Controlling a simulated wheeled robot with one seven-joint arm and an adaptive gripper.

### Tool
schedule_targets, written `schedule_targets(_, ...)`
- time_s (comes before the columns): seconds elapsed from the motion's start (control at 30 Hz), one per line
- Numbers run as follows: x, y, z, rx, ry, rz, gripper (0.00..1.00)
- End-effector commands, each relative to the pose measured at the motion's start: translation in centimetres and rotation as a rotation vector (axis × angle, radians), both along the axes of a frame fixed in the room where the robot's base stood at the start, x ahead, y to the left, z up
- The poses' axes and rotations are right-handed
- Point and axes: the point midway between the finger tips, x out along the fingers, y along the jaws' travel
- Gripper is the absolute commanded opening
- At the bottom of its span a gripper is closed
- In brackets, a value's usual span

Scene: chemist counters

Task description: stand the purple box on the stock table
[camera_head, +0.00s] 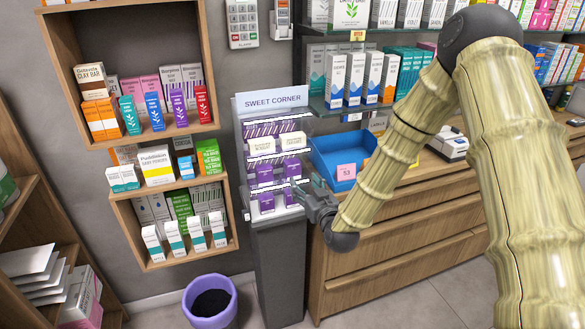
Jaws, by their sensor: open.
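Several purple boxes stand in the rack marked Sweet Corner (272,101). In its lower part are a purple box on the left (266,200) and a purple box on the right (291,192). Another slim purple box (178,107) stands on the upper wall shelf. I cannot tell which one the task names. My gripper (300,190) is open at the right side of the rack's lower tier, close to the right purple box. Whether it touches that box is unclear. No table can be made out clearly as the stock table.
A wooden drawer counter (385,243) stands right of the rack, with a blue tray (325,160) on top. A purple bin (210,303) stands on the floor at front left. Wall shelves (186,137) full of boxes are left. My arm covers much of the right side.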

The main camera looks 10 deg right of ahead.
Motion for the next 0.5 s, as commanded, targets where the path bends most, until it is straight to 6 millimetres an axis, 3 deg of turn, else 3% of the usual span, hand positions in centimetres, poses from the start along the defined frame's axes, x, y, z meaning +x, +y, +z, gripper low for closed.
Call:
schedule_targets(0.13, 1.0, -0.1, 1.5, 0.001, -0.034, -0.004, 0.57)
schedule_targets(0.5, 5.5, 0.7, 1.5, 0.001, -0.033, -0.004, 0.57)
